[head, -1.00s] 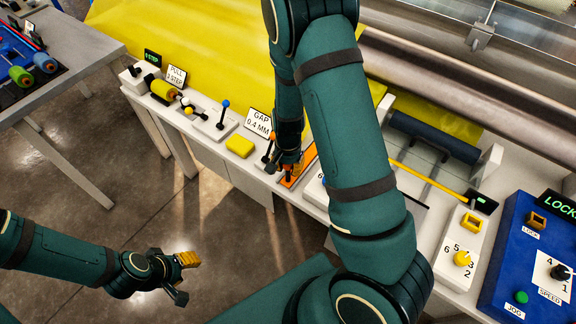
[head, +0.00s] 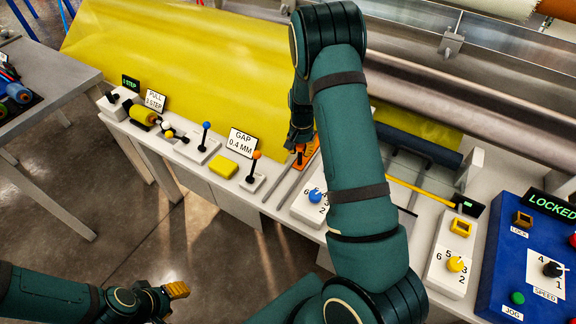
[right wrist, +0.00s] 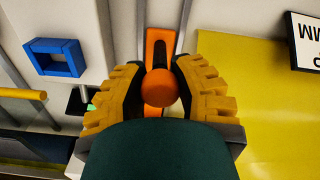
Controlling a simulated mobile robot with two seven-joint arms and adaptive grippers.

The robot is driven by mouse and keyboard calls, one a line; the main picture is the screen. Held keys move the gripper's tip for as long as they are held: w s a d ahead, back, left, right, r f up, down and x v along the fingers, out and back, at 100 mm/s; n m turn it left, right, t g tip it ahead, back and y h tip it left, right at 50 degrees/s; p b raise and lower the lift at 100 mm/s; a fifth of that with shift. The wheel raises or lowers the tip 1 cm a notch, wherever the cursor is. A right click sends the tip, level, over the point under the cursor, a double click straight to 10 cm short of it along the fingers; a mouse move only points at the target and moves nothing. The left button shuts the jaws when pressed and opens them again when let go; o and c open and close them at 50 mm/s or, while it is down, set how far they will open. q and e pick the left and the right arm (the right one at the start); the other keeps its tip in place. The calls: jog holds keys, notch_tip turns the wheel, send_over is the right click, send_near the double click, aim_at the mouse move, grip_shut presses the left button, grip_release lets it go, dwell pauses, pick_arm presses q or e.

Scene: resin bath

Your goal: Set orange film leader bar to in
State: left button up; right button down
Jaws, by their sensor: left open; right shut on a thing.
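The orange film leader bar (head: 313,153) sits on metal rails on the console, at the far end close to the yellow film. Its round orange knob (right wrist: 158,88) is between the fingers of my right gripper (right wrist: 158,80), which is shut on it. In the right wrist view the bar's orange plate runs up behind the knob. My right arm hides part of the bar in the head view. My left gripper (head: 176,291) is open and empty, low over the floor at the lower left.
A blue knob dial (head: 315,195) stands near my right arm. An orange-topped lever (head: 254,168) by the GAP 0.4 MM sign (head: 242,143) is to the left. The yellow film (head: 190,70) spreads behind. A blue LOCKED panel (head: 505,265) is at right.

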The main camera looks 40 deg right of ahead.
jog(key=d, duration=0.2)
jog(key=w+d, duration=0.1)
jog(key=shift+w+d, duration=0.2)
jog(key=shift+d, duration=0.15)
jog(key=shift+w+d+r, duration=0.1)
jog(key=shift+w+d, duration=0.05)
jog(key=shift+d, duration=0.15)
jog(key=c, duration=0.6)
grip_release()
jog(key=shift+d, duration=0.1)
jog(key=shift+c, duration=0.2)
notch_tip(320, 180, up, 12)
